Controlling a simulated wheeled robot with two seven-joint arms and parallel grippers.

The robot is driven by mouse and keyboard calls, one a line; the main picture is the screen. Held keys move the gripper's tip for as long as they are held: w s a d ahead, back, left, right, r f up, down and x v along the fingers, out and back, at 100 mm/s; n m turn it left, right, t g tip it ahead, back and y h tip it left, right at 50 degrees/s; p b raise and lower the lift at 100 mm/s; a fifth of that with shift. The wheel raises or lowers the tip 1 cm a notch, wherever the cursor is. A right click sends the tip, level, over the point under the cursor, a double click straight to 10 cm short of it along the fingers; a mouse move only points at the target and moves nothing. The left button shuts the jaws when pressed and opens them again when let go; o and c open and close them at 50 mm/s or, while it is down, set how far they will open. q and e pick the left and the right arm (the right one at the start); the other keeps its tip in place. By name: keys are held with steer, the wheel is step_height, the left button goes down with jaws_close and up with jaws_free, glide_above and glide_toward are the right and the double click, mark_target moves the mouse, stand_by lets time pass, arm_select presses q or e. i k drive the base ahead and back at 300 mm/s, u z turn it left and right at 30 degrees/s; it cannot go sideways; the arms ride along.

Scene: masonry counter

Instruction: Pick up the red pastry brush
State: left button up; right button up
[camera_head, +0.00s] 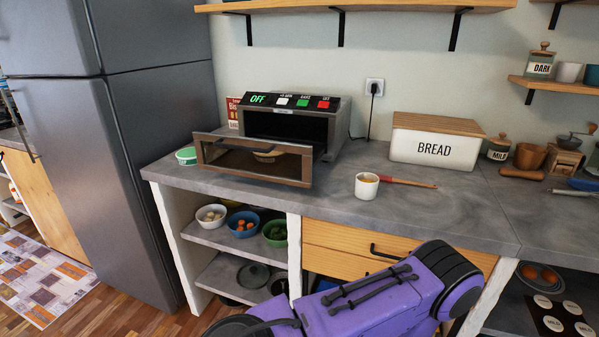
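The red pastry brush (402,182) lies on the grey counter (460,212), pointing right from beside a small white cup (367,188). Its near part is red and its right end is wood-coloured. Its left end meets the cup's right side in the picture; I cannot tell whether it touches the cup or passes behind it. A purple link of my own arm shows low in front of the counter. Neither of my grippers is in view.
An oven (290,125) with its door (254,160) folded open stands left of the cup. A white bread box (436,148) stands behind the brush. Below are a drawer (345,240) and shelves with bowls (243,223).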

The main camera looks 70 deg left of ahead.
mark_target(388, 178)
steer(key=u, duration=2.1)
